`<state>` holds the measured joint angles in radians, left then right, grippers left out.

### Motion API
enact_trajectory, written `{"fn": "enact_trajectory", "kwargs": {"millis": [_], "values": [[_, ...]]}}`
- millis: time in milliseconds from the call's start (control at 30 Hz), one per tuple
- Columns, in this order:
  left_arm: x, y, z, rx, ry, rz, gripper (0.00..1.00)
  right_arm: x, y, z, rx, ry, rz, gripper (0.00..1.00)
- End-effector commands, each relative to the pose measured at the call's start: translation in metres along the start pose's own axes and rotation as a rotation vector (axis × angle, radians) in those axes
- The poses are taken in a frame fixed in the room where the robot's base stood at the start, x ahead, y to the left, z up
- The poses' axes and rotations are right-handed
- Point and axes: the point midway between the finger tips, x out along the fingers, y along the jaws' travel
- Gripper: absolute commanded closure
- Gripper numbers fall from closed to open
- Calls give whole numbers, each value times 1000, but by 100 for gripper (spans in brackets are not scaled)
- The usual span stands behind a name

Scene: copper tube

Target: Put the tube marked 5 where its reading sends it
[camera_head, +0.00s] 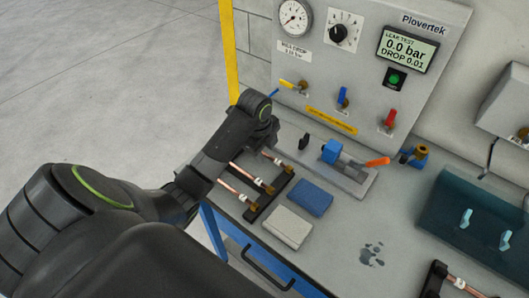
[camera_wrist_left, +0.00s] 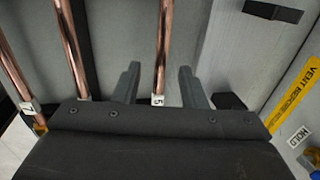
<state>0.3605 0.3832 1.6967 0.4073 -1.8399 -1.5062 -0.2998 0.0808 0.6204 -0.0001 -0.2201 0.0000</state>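The tube marked 5 (camera_wrist_left: 162,50) is copper with a white tag (camera_wrist_left: 157,100). In the left wrist view it lies between the two spread fingers of my left gripper (camera_wrist_left: 160,85), with a gap on each side. In the head view my left gripper (camera_head: 270,138) is over the far end of the dark tube rack (camera_head: 265,202), its fingers mostly hidden by the arm. Copper tubes (camera_head: 235,190) lie on this rack. The tester display (camera_head: 408,48) reads LEAK TEST, 0.0 bar, DROP 0.01. A drop limit label (camera_head: 294,50) is too small to read surely. My right gripper is out of view.
A blue pad (camera_head: 310,197) and a pale grey pad (camera_head: 288,227) lie beside the rack. A blue clamp (camera_head: 332,151) with an orange handle (camera_head: 378,162) stands behind. A teal tray (camera_head: 440,205) and another dark rack (camera_head: 434,278) are at right. A tube marked 7 (camera_wrist_left: 14,70) is nearby.

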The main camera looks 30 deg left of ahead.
Motion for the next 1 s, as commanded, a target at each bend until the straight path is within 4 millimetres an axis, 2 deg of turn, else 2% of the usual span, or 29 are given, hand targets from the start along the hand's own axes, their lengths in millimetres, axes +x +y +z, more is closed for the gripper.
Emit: {"fn": "enact_trajectory", "kwargs": {"millis": [100,333,633,1000], "values": [[9,0,0,1,1,1,62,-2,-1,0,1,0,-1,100],[10,0,0,2,-1,-1,62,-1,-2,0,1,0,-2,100],[10,0,0,1,-1,-1,100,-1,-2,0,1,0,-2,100],[6,-1,0,2,-1,-3,100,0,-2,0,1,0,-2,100]]}}
